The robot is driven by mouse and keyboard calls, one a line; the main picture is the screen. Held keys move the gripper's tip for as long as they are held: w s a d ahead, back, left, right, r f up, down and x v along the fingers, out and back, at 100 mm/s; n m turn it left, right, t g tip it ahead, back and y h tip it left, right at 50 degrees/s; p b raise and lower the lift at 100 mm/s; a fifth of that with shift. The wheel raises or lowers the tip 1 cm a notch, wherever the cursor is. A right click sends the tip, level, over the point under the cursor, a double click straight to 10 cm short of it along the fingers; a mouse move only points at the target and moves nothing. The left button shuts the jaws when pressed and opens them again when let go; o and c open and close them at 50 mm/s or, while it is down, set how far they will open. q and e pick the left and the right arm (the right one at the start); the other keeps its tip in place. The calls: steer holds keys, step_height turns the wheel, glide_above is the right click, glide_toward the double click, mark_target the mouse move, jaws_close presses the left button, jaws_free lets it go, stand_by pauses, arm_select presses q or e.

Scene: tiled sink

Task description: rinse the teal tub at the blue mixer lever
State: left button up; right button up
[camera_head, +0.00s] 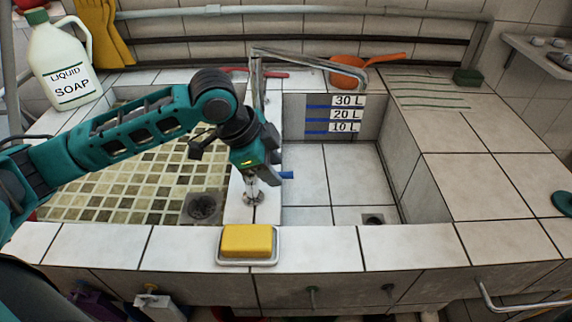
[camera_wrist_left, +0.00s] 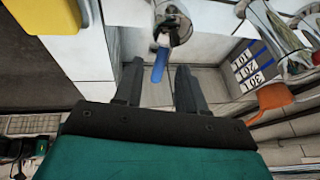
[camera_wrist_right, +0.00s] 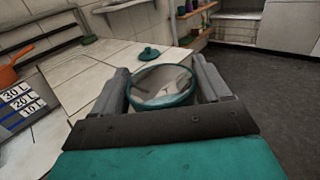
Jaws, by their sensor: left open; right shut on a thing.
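The blue mixer lever (camera_head: 287,175) sticks out to the right from the mixer on the divider between the two basins. My left gripper (camera_head: 264,172) is above the divider, close to the lever. In the left wrist view the open fingers (camera_wrist_left: 158,72) point at the blue lever (camera_wrist_left: 160,66), which shows between and just beyond their tips; I cannot tell if they touch. The metal spout (camera_head: 310,57) reaches over the right basin; no water shows. The teal tub (camera_wrist_right: 162,86) is in my right gripper (camera_wrist_right: 163,78), shut on it. The right gripper and tub are outside the head view.
A yellow sponge (camera_head: 247,240) lies in a dish on the front ledge. A soap jug (camera_head: 62,62) stands at the back left. An orange pan (camera_head: 347,72) lies behind the right basin (camera_head: 330,172), which looks empty. A small teal object (camera_head: 564,203) sits on the right counter.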

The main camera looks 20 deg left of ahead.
arm_select(q)
steer(key=p+v, duration=0.2)
steer(key=v, duration=0.9)
steer(key=shift+r, duration=0.2)
steer(key=shift+s+a, duration=0.1)
steer(key=shift+s, duration=0.05)
